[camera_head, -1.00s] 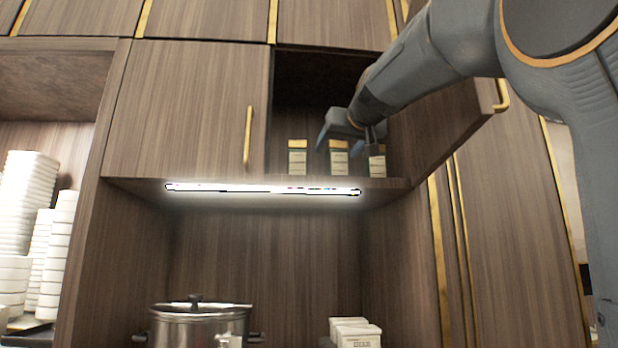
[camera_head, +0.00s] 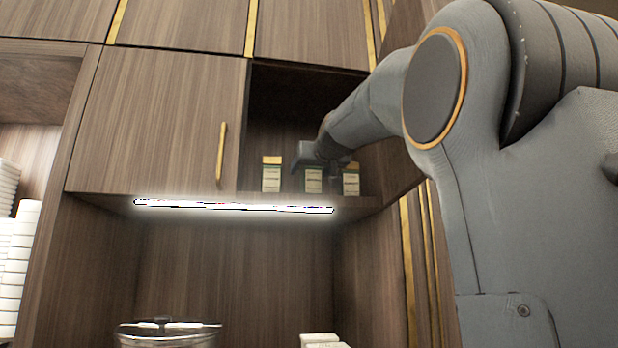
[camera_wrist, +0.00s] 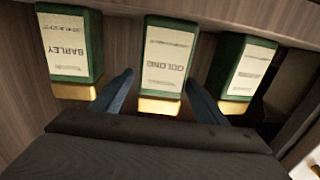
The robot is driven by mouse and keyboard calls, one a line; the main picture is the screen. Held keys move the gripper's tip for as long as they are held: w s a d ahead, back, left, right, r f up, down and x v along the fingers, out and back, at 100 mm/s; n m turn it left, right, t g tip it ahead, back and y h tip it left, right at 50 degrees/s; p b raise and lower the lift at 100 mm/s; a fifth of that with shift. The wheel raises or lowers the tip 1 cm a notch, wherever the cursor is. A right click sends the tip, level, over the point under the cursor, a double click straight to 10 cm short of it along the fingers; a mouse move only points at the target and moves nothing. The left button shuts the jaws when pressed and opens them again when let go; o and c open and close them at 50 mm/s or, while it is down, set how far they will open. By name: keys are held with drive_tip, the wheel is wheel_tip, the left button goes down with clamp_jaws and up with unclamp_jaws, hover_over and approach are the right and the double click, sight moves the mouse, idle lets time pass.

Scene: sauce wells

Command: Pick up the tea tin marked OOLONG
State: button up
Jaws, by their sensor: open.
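The OOLONG tin (camera_wrist: 168,60) is green with a cream label and a gold lid. It is the middle of three tins and appears upside down in the wrist view. In the head view the middle tin (camera_head: 313,182) stands on the cabinet shelf, its top partly hidden by my gripper. My gripper (camera_wrist: 160,92) is open, with one blue-grey finger on each side of the OOLONG tin's lid end. No finger clearly touches it. The BARLEY tin (camera_wrist: 70,50) is on the left; it also shows in the wrist view with its gold lid.
A third tin (camera_wrist: 245,70) stands on the right, its label too blurred to read. The open cabinet's shelf edge (camera_head: 290,198) has a lit strip (camera_head: 235,207) beneath. A closed door (camera_head: 155,125) is left of the opening. A metal pot (camera_head: 165,336) stands below.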

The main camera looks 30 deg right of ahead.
drive_tip(key=c, duration=1.2)
drive_tip(key=shift+c, duration=0.3)
drive_tip(key=shift+r, duration=0.1)
